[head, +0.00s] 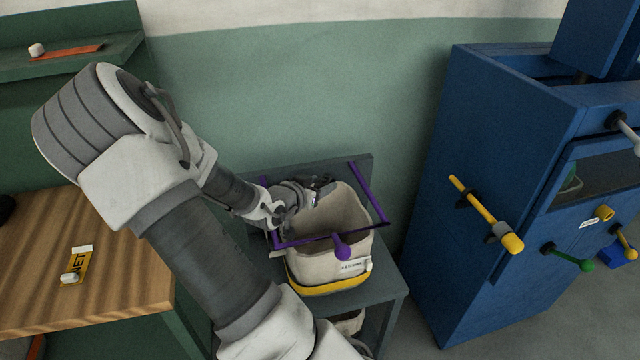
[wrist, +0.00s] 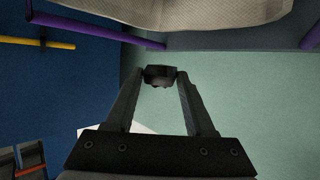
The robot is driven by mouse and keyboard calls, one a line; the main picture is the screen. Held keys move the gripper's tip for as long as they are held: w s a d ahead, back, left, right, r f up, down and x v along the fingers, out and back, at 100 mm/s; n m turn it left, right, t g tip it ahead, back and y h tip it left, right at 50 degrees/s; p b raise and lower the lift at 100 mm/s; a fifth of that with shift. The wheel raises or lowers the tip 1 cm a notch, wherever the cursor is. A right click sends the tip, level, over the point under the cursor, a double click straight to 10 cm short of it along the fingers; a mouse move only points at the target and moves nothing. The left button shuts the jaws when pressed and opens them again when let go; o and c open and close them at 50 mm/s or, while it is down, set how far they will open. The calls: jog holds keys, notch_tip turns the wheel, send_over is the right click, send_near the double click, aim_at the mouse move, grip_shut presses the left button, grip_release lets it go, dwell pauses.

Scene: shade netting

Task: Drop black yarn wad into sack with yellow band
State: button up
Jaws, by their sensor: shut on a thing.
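The sack with the yellow band (head: 325,262) is beige and open at the top. It stands on a grey stand, with a white label on its front. It also shows at the top edge of the wrist view (wrist: 200,14). My gripper (wrist: 160,78) is shut on the black yarn wad (wrist: 160,73), a small dark lump between its fingertips. In the head view my gripper (head: 319,187) is at the back rim of the sack, partly hidden by my arm. I cannot tell whether the wad is over the opening.
A purple frame (head: 376,196) with a knob surrounds the sack's top. The grey stand (head: 386,292) is close to a blue machine (head: 440,190) with a projecting yellow handle (head: 485,213). A wooden table (head: 120,255) with a NET sign is at left. The green wall is behind.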

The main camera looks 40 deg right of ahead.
jog(key=shift+f+b, duration=0.9)
jog(key=shift+f, duration=0.45)
jog(key=o, duration=1.4)
jog(key=shift+a+r, duration=0.1)
jog(key=p+v, duration=0.7)
jog(key=v, duration=1)
jog(key=shift+s+a+r, duration=0.1)
